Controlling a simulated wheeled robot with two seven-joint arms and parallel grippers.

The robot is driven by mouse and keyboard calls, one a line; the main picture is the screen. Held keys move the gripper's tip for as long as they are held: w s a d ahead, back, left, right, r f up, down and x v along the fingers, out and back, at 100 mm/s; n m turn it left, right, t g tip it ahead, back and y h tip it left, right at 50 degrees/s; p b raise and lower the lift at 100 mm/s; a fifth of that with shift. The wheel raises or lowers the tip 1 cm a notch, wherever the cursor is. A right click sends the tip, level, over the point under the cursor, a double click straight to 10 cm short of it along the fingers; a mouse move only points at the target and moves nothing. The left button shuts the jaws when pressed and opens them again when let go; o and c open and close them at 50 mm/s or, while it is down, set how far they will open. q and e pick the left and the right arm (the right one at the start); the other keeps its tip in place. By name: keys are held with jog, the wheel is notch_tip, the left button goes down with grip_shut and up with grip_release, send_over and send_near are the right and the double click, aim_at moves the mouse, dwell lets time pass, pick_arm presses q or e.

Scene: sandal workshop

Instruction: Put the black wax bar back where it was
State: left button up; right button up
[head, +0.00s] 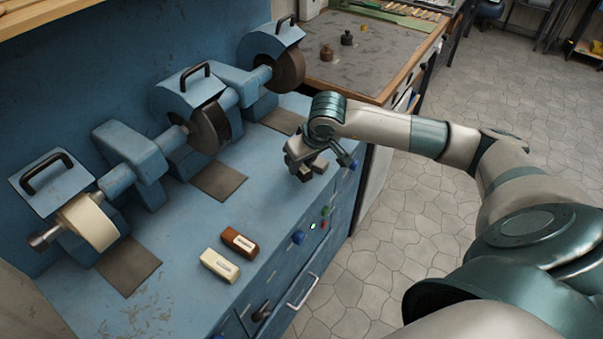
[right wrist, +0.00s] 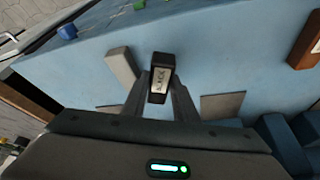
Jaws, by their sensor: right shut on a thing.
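The black wax bar (right wrist: 161,72), with a pale label on it, is between the fingers of my right gripper (right wrist: 160,95) in the right wrist view. The gripper is shut on it. In the head view my right gripper (head: 303,168) is low over the right part of the blue bench, near its front edge, and partly hides the bar. I cannot tell whether the bar touches the bench top. A grey bar (right wrist: 122,66) stands close beside the black one, apart from it. My left gripper is not in view.
A brown bar (head: 239,242) and a cream bar (head: 220,265) lie farther left on the blue bench (head: 190,225). Grinding and polishing wheels (head: 210,127) line the back. Knobs (head: 298,237) sit along the front face. Bench top between the brown bar and my gripper is clear.

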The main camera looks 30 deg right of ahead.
jog(key=shift+f+b, duration=0.45)
jog(key=shift+f, duration=1.5)
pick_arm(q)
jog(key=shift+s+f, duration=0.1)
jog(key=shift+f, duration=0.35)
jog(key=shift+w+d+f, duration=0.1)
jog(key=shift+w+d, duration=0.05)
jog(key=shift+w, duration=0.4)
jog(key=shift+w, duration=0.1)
pick_arm(e)
jog(key=o, duration=1.1)
jog(key=shift+c, duration=0.2)
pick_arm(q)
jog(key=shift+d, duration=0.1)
